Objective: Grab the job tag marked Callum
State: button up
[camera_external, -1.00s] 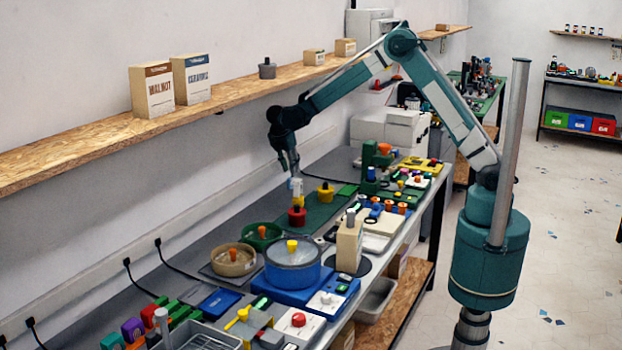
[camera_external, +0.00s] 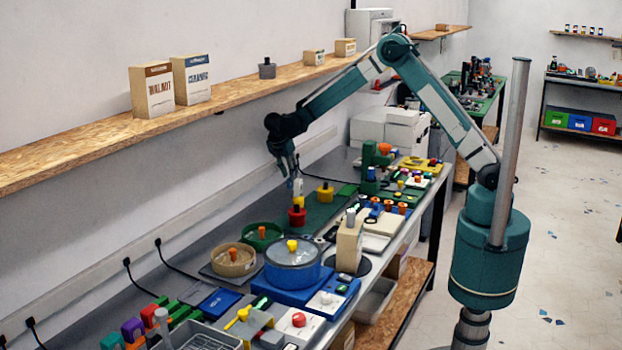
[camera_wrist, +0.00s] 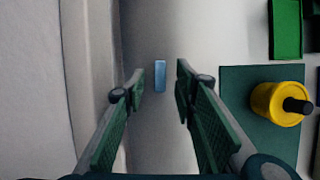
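A small light-blue tag (camera_wrist: 160,76) lies on the grey bench surface in the wrist view. I cannot read any marking on it, so the name is not confirmed. My gripper (camera_wrist: 160,74) is open, and the tag shows in the gap between its two fingertips, apparently beyond them and untouched. In the external view my gripper (camera_external: 290,176) points down over the back of the bench, near the wall. A small pale bluish piece (camera_external: 297,187) shows just by the fingertips there; I cannot tell if it is the same tag.
A yellow cylinder with a black top (camera_wrist: 277,104) stands on a dark green mat to the right of my gripper. A green tray (camera_wrist: 286,30) lies farther up. The wall is close on the left. A red knob piece (camera_external: 297,217) and a blue round tub (camera_external: 293,270) stand nearer the external camera.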

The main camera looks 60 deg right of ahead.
jog(key=shift+x, duration=1.55)
jog(key=shift+c, duration=0.7)
jog(key=c, duration=0.7)
